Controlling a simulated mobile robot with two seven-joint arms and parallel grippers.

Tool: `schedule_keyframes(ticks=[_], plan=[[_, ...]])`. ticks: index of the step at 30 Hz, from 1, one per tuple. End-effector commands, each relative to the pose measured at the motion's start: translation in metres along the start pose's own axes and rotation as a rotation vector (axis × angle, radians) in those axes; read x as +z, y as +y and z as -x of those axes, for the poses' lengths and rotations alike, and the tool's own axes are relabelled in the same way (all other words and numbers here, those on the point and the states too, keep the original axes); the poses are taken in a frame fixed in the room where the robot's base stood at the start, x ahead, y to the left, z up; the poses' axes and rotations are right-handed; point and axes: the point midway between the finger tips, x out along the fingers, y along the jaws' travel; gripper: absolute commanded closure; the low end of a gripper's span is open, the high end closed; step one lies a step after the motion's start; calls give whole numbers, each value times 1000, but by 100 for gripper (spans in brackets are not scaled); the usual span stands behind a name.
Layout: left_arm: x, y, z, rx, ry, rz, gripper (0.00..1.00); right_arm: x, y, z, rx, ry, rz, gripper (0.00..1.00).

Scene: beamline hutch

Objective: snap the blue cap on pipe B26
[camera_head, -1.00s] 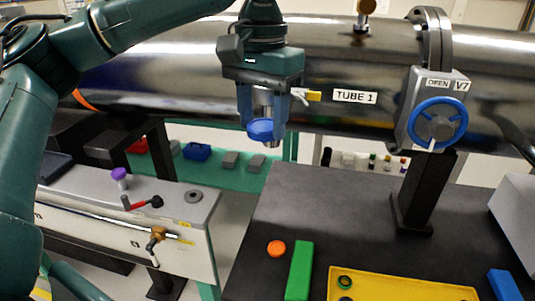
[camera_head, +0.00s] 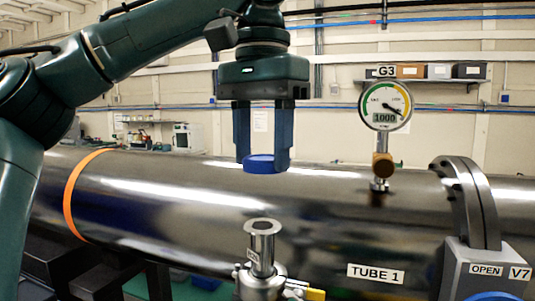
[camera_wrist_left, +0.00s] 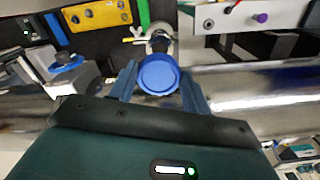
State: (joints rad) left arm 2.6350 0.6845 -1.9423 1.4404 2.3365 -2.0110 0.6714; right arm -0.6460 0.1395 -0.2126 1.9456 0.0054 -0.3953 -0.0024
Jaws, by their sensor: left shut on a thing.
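The blue cap (camera_head: 259,164) is a round disc held between the fingertips of my left gripper (camera_head: 263,168), which is shut on it and points down. In the left wrist view the cap (camera_wrist_left: 159,75) sits between the two fingers of the left gripper (camera_wrist_left: 160,88). A short upright metal pipe (camera_head: 262,243) with an open, flanged top stands below the cap in the head view, clearly apart from it. A small tag on the pipe is too small to read. In the wrist view the cap partly hides the fitting behind it. My right gripper is out of view.
A large steel tube (camera_head: 180,200) marked TUBE 1 runs across behind the pipe. A pressure gauge (camera_head: 385,108) stands on it to the right. A yellow-handled valve (camera_head: 285,290) is at the pipe's foot. A valve box V7 (camera_head: 487,268) stands at the lower right.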

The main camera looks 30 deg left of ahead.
Motion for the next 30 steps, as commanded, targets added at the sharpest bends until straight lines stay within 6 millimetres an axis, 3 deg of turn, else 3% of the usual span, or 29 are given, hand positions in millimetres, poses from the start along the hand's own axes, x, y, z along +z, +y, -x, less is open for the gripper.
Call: schedule_keyframes(ticks=[18,30], plan=[[0,-1,-56,2,-2,0,73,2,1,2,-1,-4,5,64],[0,-1,-64,2,2,3,73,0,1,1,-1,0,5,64]])
